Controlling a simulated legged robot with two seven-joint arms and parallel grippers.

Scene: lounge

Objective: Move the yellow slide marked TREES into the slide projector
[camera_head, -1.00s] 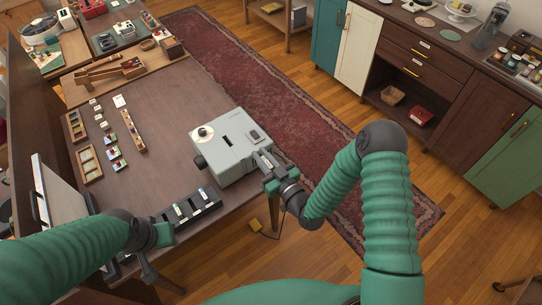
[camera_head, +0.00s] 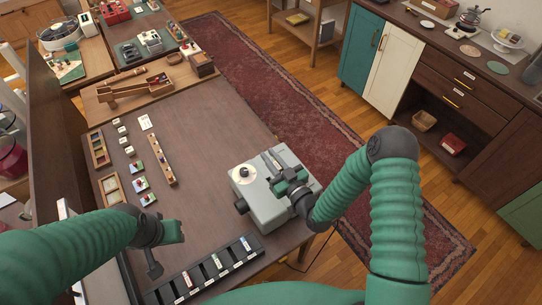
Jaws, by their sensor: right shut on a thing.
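The slide projector (camera_head: 259,207) is a pale grey box with a round dial on top, standing at the table's near right corner. My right gripper (camera_head: 274,164) is over the projector's top and hides part of it, including the slot area. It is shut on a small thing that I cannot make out. I cannot identify a yellow slide marked TREES in this view. A black slide rack (camera_head: 206,284) with several slides lies at the table's near edge. My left gripper (camera_head: 163,250) is left of the rack; its jaw opening does not show clearly.
Slide trays (camera_head: 99,148) and loose slides lie at the table's left, beside a narrow wooden strip (camera_head: 162,160). A wooden shelf board (camera_head: 115,103) stands at the back. The table's middle is clear. A red rug (camera_head: 300,110) lies beyond the table.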

